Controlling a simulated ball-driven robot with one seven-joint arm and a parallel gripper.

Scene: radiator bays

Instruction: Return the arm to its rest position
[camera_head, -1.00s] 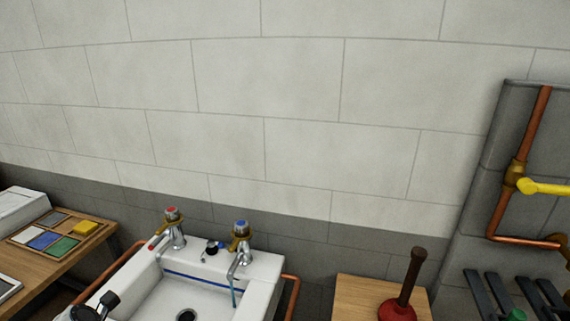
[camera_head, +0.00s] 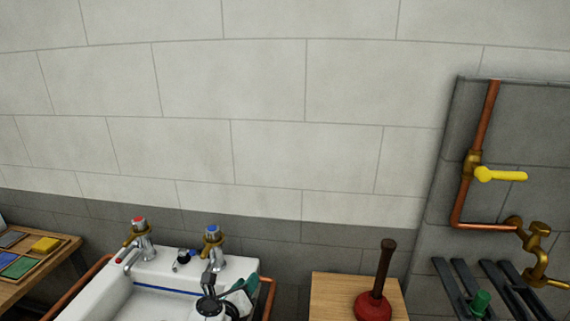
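Part of my arm (camera_head: 210,308), white and black, rises from the bottom edge in front of the sink's right side. A dark piece near its top overlaps the blue-topped tap's spout. I cannot make out fingertips clearly, nor whether my gripper is open or shut, nor whether it holds anything. A grey-green piece (camera_head: 241,298) shows just right of the arm; I cannot tell what it is. The lower arm is out of frame.
The white sink (camera_head: 100,300) has a red-topped tap (camera_head: 138,235) and a blue-topped tap (camera_head: 212,238). A red plunger (camera_head: 374,305) stands on a wooden top (camera_head: 330,290). Copper pipe (camera_head: 480,130) with a yellow lever (camera_head: 503,175) runs at right. A wooden tray (camera_head: 50,262) sits left.

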